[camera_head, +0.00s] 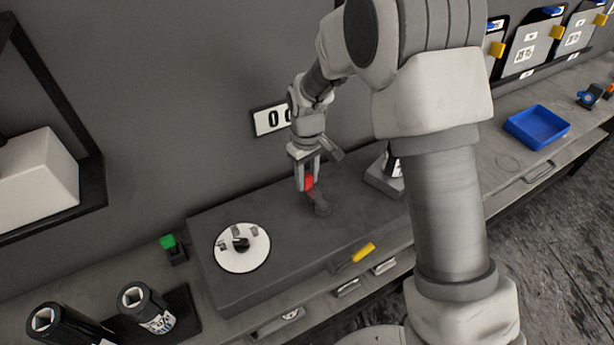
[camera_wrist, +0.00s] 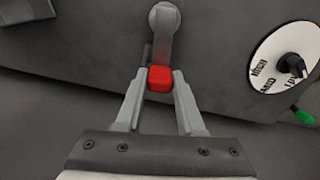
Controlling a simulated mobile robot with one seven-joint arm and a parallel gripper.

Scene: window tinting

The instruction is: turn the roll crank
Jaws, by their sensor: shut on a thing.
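The roll crank is a grey arm (camera_wrist: 163,35) with a red knob (camera_wrist: 160,79) at its end, on the dark grey box (camera_head: 225,280). In the head view the red knob (camera_head: 309,182) sits above and a little left of the crank's round hub (camera_head: 321,207). My gripper (camera_wrist: 160,76) is shut on the red knob, with one finger on each side of it. In the head view my gripper (camera_head: 307,178) comes down on the knob from above, and its fingers partly cover the knob.
A white dial (camera_head: 236,262) with a black knob sits left of the crank on the same box. A green button (camera_head: 168,242) stands beyond the box's left end. Dark rolls (camera_head: 148,310) stand front left. A yellow piece (camera_head: 363,252) is at the front edge. A blue tray (camera_head: 537,127) lies right.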

